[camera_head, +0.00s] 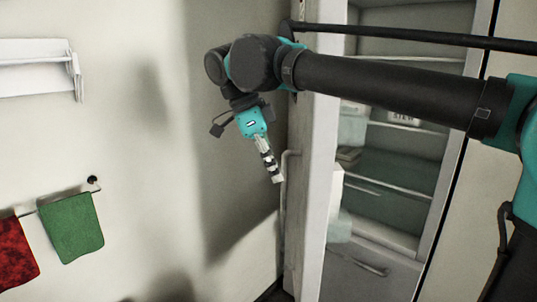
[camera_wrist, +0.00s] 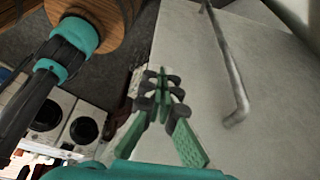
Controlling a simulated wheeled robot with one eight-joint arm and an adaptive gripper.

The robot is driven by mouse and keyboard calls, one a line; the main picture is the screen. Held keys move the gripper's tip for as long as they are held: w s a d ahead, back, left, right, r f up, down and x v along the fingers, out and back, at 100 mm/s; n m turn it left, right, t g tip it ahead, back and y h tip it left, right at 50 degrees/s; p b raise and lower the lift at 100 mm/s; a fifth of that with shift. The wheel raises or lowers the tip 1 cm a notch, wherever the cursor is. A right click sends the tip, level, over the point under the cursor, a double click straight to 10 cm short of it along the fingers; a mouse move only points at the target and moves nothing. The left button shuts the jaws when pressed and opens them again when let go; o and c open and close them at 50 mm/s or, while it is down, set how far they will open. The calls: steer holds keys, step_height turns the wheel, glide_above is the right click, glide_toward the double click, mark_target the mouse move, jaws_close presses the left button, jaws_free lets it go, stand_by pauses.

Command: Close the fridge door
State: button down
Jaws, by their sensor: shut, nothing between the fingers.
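The fridge (camera_head: 385,205) stands open at the right of the head view, its shelves showing. Its pale door (camera_head: 317,170) is swung out and seen nearly edge-on, left of the opening. A long bar handle (camera_head: 284,215) is on the door's outer face. My gripper (camera_head: 276,178) is shut and empty on the outer side of the door, pointing down beside the handle. In the wrist view my gripper's closed fingers (camera_wrist: 165,85) are in front of the door face (camera_wrist: 190,60), left of the handle (camera_wrist: 226,65). I cannot tell whether they touch the door.
A wall is at the left, with a white rack (camera_head: 38,68), a green towel (camera_head: 71,228) and a red towel (camera_head: 17,255). The fridge holds several items on its shelves and a lower drawer (camera_head: 365,268). The wrist view shows a round wooden object (camera_wrist: 88,28) at upper left.

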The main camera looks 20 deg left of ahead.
mark_target(308, 163)
steer(key=shift+w+d+f, duration=0.25)
steer(key=shift+d+f, duration=0.2)
steer(key=shift+d, duration=0.35)
steer(key=shift+w+d+f, duration=0.3)
steer(key=shift+d+f, duration=0.2)
steer(key=shift+d, duration=0.35)
steer(key=shift+w+d+f, duration=0.25)
steer(key=shift+d+f, duration=0.2)
steer(key=shift+d, duration=0.35)
